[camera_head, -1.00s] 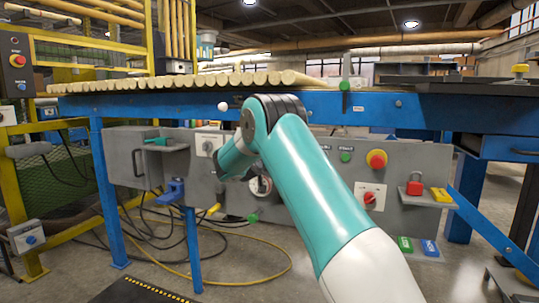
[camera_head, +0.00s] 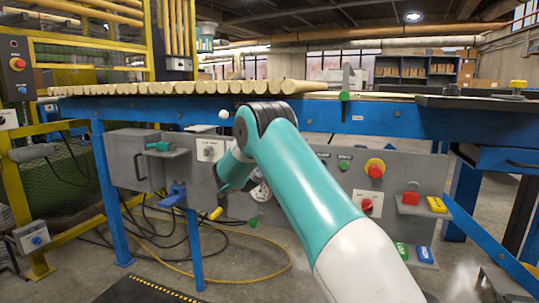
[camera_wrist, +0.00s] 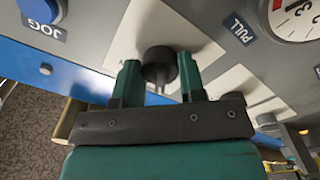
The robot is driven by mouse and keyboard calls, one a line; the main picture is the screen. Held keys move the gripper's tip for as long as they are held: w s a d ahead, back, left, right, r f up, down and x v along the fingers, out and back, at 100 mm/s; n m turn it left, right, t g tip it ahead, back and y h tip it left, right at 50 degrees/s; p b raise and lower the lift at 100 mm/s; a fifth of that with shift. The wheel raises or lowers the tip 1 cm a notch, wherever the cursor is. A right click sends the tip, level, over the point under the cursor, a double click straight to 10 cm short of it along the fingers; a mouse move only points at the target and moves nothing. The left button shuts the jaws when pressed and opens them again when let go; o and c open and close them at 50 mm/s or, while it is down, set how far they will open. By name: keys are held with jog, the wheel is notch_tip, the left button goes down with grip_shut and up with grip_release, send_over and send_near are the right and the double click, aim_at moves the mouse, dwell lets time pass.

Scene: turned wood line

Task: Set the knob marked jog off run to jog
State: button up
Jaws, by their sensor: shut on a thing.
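In the wrist view, a dark round knob (camera_wrist: 158,66) stands on a white plate (camera_wrist: 195,42) on the grey panel. The two green fingers of my gripper (camera_wrist: 160,75) sit on either side of the knob, shut on it. The marks around this knob are not readable here. The held knob cannot be made out there.
A gauge (camera_wrist: 297,17) and a PULL label (camera_wrist: 239,29) are near the right finger. Another knob plate (camera_head: 209,150) is left of my arm. A red stop button (camera_head: 375,168) and red rotary switch (camera_head: 367,205) are right. Wooden rods (camera_head: 180,88) lie above; cables hang below.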

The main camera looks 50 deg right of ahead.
jog(key=shift+d+r+n+p, duration=0.1)
jog(key=shift+r+n+p, duration=0.1)
jog(key=shift+n+p, duration=0.9)
jog(key=shift+f+n, duration=0.1)
jog(key=shift+n, duration=0.2)
jog(key=o, duration=0.9)
jog(key=shift+b+v, duration=0.5)
jog(key=shift+v, duration=8.25)
